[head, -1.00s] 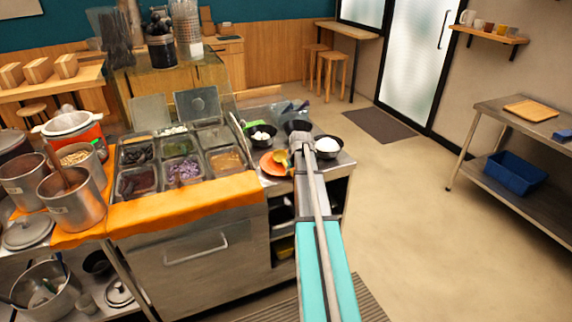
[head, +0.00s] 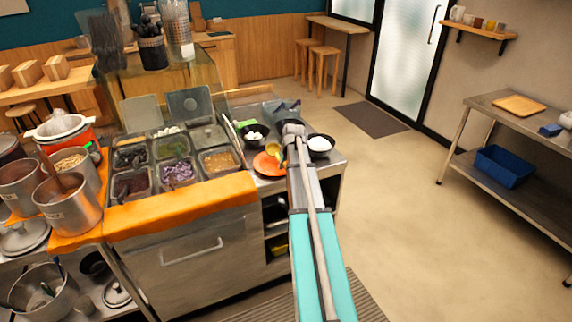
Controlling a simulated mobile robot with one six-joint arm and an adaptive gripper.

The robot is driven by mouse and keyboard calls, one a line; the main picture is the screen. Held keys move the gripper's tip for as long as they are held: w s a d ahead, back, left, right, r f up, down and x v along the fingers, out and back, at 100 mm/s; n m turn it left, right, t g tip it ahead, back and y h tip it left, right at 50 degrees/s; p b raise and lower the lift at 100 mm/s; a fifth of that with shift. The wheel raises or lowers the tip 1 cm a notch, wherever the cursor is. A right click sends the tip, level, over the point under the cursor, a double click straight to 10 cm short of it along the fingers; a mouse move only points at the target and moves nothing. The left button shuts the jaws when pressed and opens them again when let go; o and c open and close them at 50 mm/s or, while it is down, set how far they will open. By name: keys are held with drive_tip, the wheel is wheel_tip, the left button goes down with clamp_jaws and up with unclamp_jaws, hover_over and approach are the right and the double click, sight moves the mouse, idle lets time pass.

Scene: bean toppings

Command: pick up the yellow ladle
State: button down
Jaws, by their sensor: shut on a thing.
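The yellow ladle (head: 273,150) shows as a small yellow bowl shape just left of my gripper, over the far edge of an orange plate (head: 265,166). My gripper (head: 292,132) is shut on the ladle at the right end of the steel counter. My own arm and wrist hide the fingertips and most of the ladle's handle. The ladle appears slightly raised off the plate, though the gap is hard to judge from this view.
A dark bowl of white food (head: 320,144) stands close to the right of my gripper. Another dark bowl (head: 255,134) sits behind the plate. Topping pans (head: 178,172) fill the counter to the left.

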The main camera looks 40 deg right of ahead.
drive_tip(key=s+r+p, duration=0.3)
drive_tip(key=s+r, duration=0.1)
drive_tip(key=s+a+r+p, duration=0.1)
drive_tip(key=r+p, duration=0.1)
drive_tip(key=shift+s+r+p, duration=0.3)
drive_tip(key=shift+s+p, duration=0.05)
drive_tip(key=shift+s, duration=0.05)
drive_tip(key=s+r+p, duration=0.3)
drive_tip(key=s, duration=0.5)
drive_tip(key=shift+a, duration=0.35)
drive_tip(key=shift+r, duration=0.2)
idle(0.7)
